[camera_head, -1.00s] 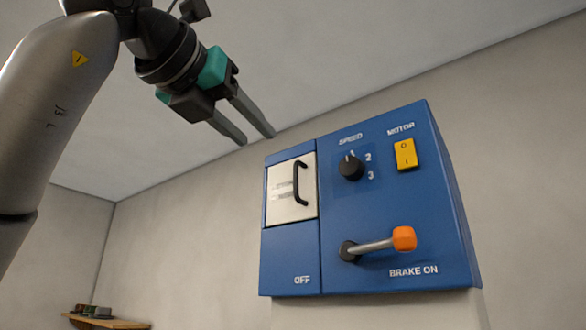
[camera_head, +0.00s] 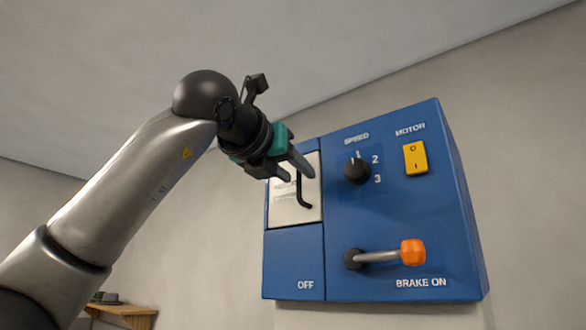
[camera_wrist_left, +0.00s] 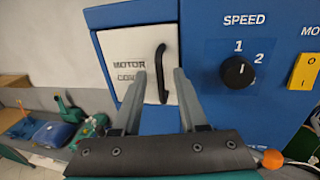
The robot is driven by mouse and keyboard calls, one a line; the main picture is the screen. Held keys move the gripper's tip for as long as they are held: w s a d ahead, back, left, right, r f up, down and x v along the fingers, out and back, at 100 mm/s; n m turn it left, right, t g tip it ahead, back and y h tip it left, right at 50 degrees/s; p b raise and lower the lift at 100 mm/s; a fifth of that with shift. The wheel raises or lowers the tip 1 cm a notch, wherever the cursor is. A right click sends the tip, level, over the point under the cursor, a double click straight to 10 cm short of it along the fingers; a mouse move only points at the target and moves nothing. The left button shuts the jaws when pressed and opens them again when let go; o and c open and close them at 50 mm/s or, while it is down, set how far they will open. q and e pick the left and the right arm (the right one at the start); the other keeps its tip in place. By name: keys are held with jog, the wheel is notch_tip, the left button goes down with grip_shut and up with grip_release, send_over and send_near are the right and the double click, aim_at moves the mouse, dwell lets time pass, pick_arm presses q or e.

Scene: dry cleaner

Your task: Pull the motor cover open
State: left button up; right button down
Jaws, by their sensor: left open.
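The motor cover (camera_head: 285,211) is a pale panel with a black bar handle (camera_head: 305,192) on the left of a blue control box. In the left wrist view the cover (camera_wrist_left: 122,46) reads "MOTOR COVER" and looks closed. My left gripper (camera_head: 300,174) is open in front of the cover and hides part of it and the top of the handle. In the left wrist view the handle (camera_wrist_left: 161,62) stands between the two finger tips in the picture. I cannot tell whether the fingers touch it. My right gripper is not in view.
The blue box (camera_head: 400,220) also bears a black speed knob (camera_head: 357,170), a yellow motor switch (camera_head: 415,158) and a brake lever with an orange end (camera_head: 412,252). A wooden shelf (camera_head: 130,312) is at the lower left. The wall above the box is clear.

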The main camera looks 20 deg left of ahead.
pick_arm(q)
jog(key=shift+c, duration=0.3)
grip_shut()
dwell(1.0)
